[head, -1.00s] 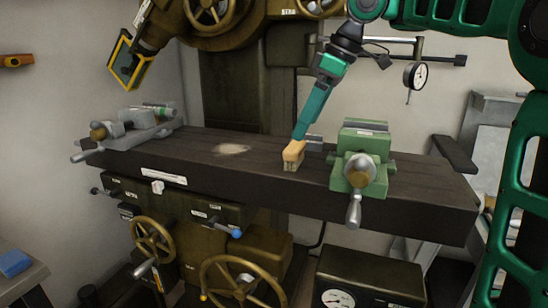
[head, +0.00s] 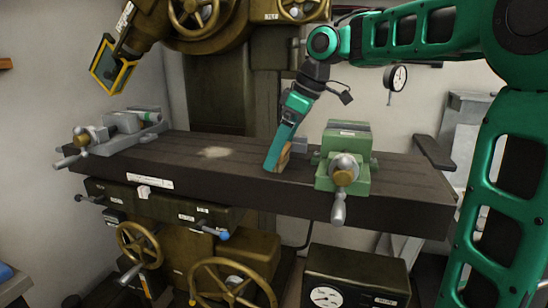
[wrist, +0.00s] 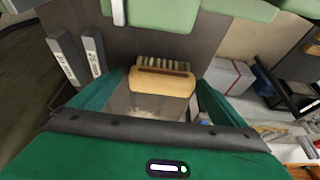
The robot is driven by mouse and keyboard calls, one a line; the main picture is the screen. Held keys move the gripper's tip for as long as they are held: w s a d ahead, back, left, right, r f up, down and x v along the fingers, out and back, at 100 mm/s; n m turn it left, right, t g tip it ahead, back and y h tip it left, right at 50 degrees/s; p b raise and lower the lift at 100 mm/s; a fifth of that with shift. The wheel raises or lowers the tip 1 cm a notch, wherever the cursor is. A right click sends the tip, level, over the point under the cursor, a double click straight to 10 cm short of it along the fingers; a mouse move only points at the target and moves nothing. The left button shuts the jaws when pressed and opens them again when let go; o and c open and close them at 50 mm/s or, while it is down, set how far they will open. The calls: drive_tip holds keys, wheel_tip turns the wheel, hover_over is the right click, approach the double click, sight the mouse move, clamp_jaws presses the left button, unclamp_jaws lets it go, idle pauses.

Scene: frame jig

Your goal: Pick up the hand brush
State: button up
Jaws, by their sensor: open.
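The hand brush (head: 285,157) stands on the dark machine table (head: 240,175), left of the green vise. It has a light wooden body, and my gripper partly hides it in the head view. In the wrist view the brush (wrist: 160,82) shows its wooden back towards me, with pale bristles along its far side. My teal gripper (head: 272,166) is low at the table with its fingers apart. In the wrist view the gripper (wrist: 160,88) has one finger on each side of the brush; whether either finger touches it I cannot tell.
The green vise (head: 345,158) stands close right of the brush. Two labelled grey bars (wrist: 80,56) lie near it. A grey vise (head: 115,132) is at the table's left end. A pale dust patch (head: 215,152) lies on otherwise clear table between.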

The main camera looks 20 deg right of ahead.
drive_tip(key=c, duration=1.3)
drive_tip(key=shift+o, duration=0.2)
drive_tip(key=shift+r, duration=0.1)
drive_tip(key=shift+r, duration=0.6)
drive_tip(key=r, duration=0.1)
drive_tip(key=a+r, duration=0.1)
drive_tip(key=r, duration=0.1)
drive_tip(key=shift+a+r, duration=0.1)
drive_tip(key=shift+r, duration=0.1)
drive_tip(key=s+a+r, duration=0.2)
drive_tip(key=a+r, duration=0.4)
drive_tip(key=a, duration=0.4)
drive_tip(key=shift+s+a, duration=0.15)
drive_tip(key=shift+s, duration=0.2)
drive_tip(key=shift+r, duration=0.1)
